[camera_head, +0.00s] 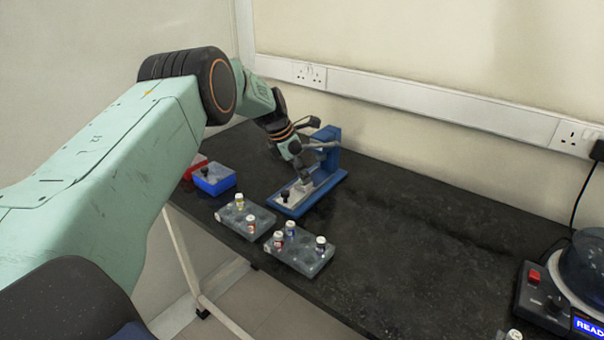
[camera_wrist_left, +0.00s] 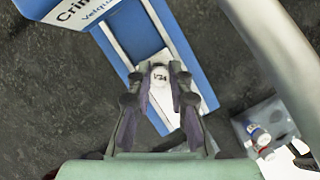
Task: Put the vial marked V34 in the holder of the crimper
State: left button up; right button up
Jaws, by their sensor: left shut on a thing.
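The blue crimper (camera_head: 328,188) stands on the dark bench with its lever raised; its blue body and pale base strip (camera_wrist_left: 138,32) show in the left wrist view. My left gripper (camera_head: 304,177) is at the crimper, over the base. In the left wrist view my left gripper (camera_wrist_left: 159,80) is shut on the vial marked V34 (camera_wrist_left: 159,76), whose white cap shows between the fingertips. The vial is over the pale strip; the holder under it is hidden, and I cannot tell whether the vial touches it. My right gripper is not in view.
Two grey racks, one (camera_head: 262,232) nearer the crimper and one (camera_head: 311,267) nearer the front edge, hold several vials. A blue box (camera_head: 214,181) and a red box (camera_head: 194,163) sit at left. A device with a lit display (camera_head: 586,327) stands at right. The middle bench is clear.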

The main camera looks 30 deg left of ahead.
pick_arm(q)
jog(key=shift+w+a+f, duration=0.1)
jog(key=shift+w+a, duration=0.05)
jog(key=shift+a, duration=0.05)
jog(key=o, duration=0.8)
jog(key=shift+d+r, duration=0.2)
jog(key=shift+o, duration=0.2)
jog(key=shift+a+f, duration=0.1)
jog(key=p+v, duration=0.2)
jog(key=v, duration=1)
jog(key=shift+p, duration=0.35)
